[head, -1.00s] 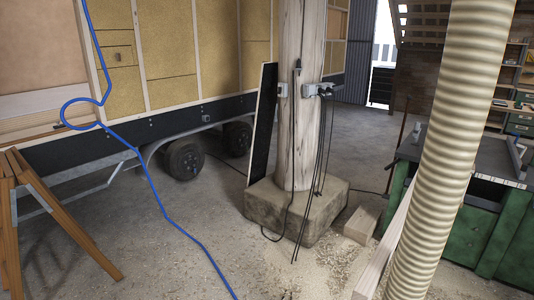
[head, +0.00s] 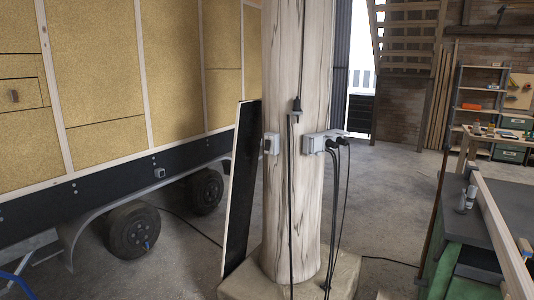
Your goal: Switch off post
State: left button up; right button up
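A thick wooden post (head: 290,80) stands upright in the middle of the head view on a stone block base (head: 235,287). A small grey box, which looks like a switch (head: 271,144), is fixed to the left side of the post. A grey socket box (head: 316,142) is fixed to its right side, with black plugs and cables in it. A black plug-like piece with a cable (head: 295,106) hangs on the post's front between them. The switch's position is too small to tell. Neither of my grippers shows.
A dark panel (head: 241,185) leans beside the post on the left. The trailer (head: 110,85) with wheels (head: 134,229) fills the left side. A green-sided workbench (head: 508,215) with a long board stands at the right. Concrete floor behind the post is open.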

aim_at(268, 142)
jog(key=i+z, duration=0.15)
jog(key=i, duration=0.35)
jog(key=i+l+z, duration=0.2)
jog(key=i, duration=0.4)
